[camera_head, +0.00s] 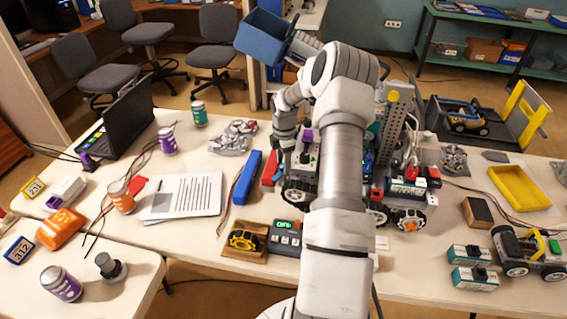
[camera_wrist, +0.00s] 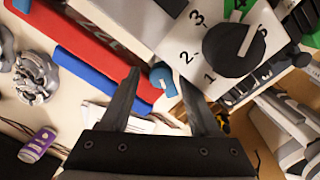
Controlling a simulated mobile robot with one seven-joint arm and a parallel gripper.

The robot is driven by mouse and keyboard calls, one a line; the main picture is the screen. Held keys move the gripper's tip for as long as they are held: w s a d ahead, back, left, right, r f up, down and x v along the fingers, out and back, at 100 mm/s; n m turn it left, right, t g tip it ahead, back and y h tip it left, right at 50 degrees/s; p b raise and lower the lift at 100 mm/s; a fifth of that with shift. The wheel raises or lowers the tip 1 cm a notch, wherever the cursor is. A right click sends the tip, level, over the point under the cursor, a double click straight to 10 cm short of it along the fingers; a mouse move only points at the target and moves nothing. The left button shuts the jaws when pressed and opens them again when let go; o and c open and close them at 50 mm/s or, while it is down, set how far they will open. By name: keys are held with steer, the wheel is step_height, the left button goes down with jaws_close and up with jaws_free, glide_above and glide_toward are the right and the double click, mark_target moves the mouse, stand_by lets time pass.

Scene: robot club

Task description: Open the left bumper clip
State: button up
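A small blue curved clip (camera_wrist: 163,80) shows in the wrist view at the end of a red bumper (camera_wrist: 90,50) with white digits on it. It sits beside a white panel with a black dial (camera_wrist: 236,50). My gripper (camera_wrist: 159,76) is open, its fingertips on either side of the clip in the picture; I cannot tell whether they touch it. In the head view my gripper (camera_head: 285,146) points down at the left side of a wheeled robot (camera_head: 300,192), by the red bumper (camera_head: 269,168). My arm hides much of that robot.
A blue bar (camera_head: 247,177) lies left of the red bumper. A grey control box (camera_head: 287,238) stands in front. A yellow tray (camera_head: 518,188) and small rover are on the right.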

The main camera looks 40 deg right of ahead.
mark_target(282, 167)
steer(key=shift+s+f, duration=0.1)
stand_by(0.3)
steer(key=m, duration=0.5)
steer(key=shift+m, duration=0.4)
steer(key=m, duration=0.6)
step_height(282, 167, up, 17)
steer(key=s+a+r+m+t+h+b, duration=0.1)
steer(key=s+a+r+b, duration=0.2)
steer(key=a+r, duration=0.7)
steer(key=shift+s+a+r+m+t+h, duration=0.15)
steer(key=shift+s+a+m+t+h, duration=0.2)
steer(key=shift+s+a, duration=0.9)
steer(key=shift+w, duration=0.15)
steer(key=shift+c, duration=0.3)
